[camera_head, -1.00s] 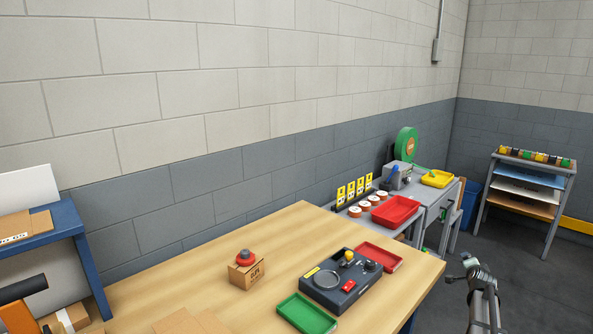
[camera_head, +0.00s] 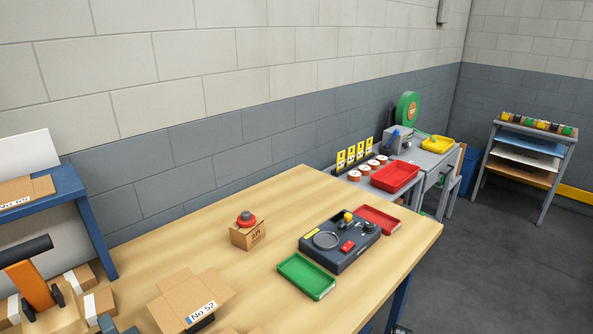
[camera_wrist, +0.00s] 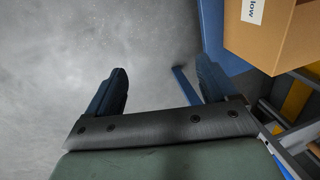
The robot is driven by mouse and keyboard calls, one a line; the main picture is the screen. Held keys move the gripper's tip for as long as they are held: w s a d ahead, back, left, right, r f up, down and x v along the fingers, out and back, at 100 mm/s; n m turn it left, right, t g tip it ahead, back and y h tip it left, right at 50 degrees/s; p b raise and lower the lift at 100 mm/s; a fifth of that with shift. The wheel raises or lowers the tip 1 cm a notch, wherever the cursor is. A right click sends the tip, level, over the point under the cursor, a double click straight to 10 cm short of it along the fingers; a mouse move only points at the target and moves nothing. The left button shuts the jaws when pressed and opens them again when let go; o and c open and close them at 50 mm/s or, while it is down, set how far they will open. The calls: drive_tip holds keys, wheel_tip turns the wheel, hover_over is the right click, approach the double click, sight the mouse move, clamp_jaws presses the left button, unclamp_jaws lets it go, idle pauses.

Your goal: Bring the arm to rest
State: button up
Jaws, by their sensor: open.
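My gripper (camera_wrist: 160,82) shows in the wrist view with its two dark fingers spread apart and nothing between them. It hangs over bare grey floor (camera_wrist: 110,40). A blue frame edge passes close behind the right finger. A cardboard box (camera_wrist: 285,35) with a white label sits at the upper right of the wrist view, beside the right finger and apart from it as far as I can tell. In the head view the gripper cannot be made out; only a small dark piece, perhaps my arm, shows at the bottom edge.
Open floor (camera_head: 480,280) lies to the right.

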drive_tip(key=s+a+f+n+g, duration=0.1)
drive_tip(key=s+a+n+g, duration=0.1)
drive_tip(key=s, duration=0.9)
drive_tip(key=s+a+f+n+g, duration=0.1)
drive_tip(key=s+a+n+g, duration=0.2)
drive_tip(key=s+a, duration=0.3)
drive_tip(key=s+a+f+n+g+h, duration=0.1)
drive_tip(key=s+a+n+g, duration=0.2)
drive_tip(key=s, duration=1.3)
drive_tip(key=shift+s+a+f+n, duration=0.15)
drive_tip(key=shift+s+a+n, duration=0.25)
drive_tip(key=shift+a+n, duration=0.45)
drive_tip(key=shift+d, duration=0.15)
